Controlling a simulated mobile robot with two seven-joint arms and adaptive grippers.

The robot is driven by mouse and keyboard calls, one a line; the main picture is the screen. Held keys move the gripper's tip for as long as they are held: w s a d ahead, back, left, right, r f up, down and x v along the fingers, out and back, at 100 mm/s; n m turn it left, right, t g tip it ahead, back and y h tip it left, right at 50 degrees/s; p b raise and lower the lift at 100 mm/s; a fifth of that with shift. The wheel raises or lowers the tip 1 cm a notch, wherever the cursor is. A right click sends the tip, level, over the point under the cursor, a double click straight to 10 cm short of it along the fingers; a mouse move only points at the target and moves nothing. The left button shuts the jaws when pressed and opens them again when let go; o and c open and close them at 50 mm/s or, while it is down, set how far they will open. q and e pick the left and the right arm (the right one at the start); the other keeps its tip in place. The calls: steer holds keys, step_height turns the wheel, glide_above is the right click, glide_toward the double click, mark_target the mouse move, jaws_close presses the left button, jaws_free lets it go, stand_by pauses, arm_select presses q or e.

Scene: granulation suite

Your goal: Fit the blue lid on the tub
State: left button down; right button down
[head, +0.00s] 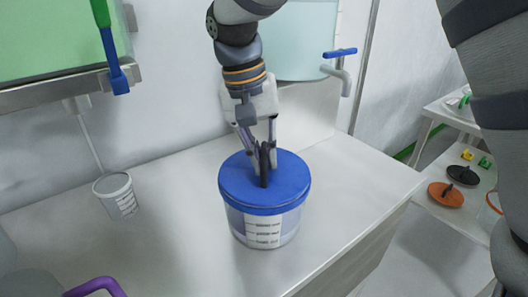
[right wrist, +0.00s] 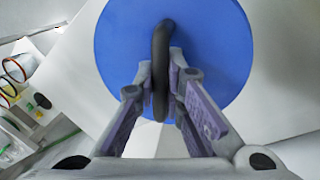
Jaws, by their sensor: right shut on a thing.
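The tub (head: 266,228) is a translucent white container with a printed label, standing upright on the pale counter. The blue lid (head: 290,182) lies over the tub's mouth and looks level; I cannot tell whether it is pressed down all the way. Its black handle stands up from the middle. My right gripper (head: 264,152) comes from above and is shut on this handle. In the right wrist view the blue lid (right wrist: 215,45) fills the upper middle, with the handle (right wrist: 160,70) between the fingers of my right gripper (right wrist: 162,85). The tub is hidden there. My left gripper is not in view.
A small grey cup (head: 118,198) stands on the counter (head: 180,250) at left. A purple handle (head: 95,287) shows at lower left. A side shelf at right holds an orange lid (head: 440,195) and a black one (head: 463,175). The counter around the tub is clear.

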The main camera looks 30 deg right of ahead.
mark_target(252, 172)
steer(key=c, duration=1.6)
jaws_free()
steer(key=shift+f, duration=0.1)
step_height(252, 172, up, 12)
steer(key=w+a, duration=0.1)
steer(key=a, duration=0.1)
steer(key=shift+w+f, duration=0.1)
